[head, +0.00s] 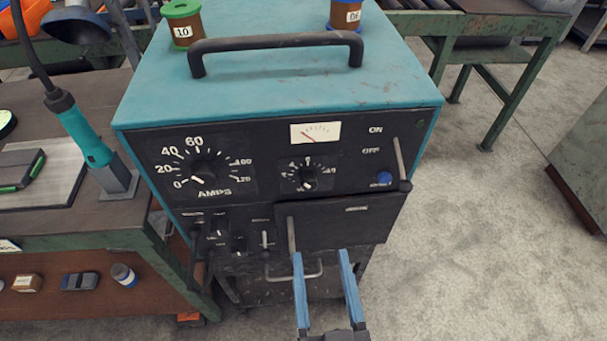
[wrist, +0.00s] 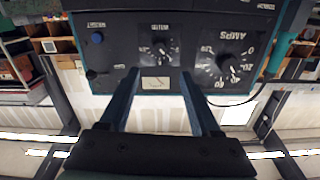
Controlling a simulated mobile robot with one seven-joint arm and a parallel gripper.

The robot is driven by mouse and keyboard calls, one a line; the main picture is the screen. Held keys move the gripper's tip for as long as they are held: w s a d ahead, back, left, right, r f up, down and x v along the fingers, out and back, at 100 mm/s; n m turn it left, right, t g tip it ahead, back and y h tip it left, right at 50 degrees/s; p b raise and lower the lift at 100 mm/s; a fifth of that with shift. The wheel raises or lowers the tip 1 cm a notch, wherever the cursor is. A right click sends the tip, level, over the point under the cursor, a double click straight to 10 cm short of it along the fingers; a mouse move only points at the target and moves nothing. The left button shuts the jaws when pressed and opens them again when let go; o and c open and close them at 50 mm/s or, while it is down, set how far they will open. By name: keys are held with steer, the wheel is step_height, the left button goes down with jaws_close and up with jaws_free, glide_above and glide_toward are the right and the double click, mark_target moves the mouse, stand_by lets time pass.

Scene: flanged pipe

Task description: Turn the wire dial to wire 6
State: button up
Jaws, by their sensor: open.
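The smaller dial (head: 308,178) sits right of the large AMPS dial (head: 203,178) on the black front panel of a teal welding machine. I take it as the wire dial. Its numbers and pointer are too small to read surely. In the upside-down wrist view the small dial (wrist: 162,47) shows just beyond my fingertips, with the AMPS dial (wrist: 228,66) to its right. My gripper (head: 320,254) has two blue fingers spread apart with nothing between them. In the head view it appears below the small dial, in front of the machine. In the wrist view the fingers (wrist: 159,73) flank the meter.
A small meter (head: 315,132) is above the dial. A lever (head: 401,160) and a blue button (head: 384,178) are at the right. Lower down are small switches (head: 264,239) and an upright lever (head: 291,235). Two spools (head: 183,24) (head: 345,15) and a handle (head: 275,41) are on top.

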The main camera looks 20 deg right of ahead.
mark_target(310, 186)
steer(key=p+x, duration=0.3)
steer(key=x, duration=0.8)
steer(key=shift+w+d, duration=0.1)
steer(key=shift+w, duration=0.05)
steer(key=shift+w+d, duration=0.2)
steer(key=shift+w, duration=0.5)
steer(key=shift+f, duration=0.1)
jaws_close()
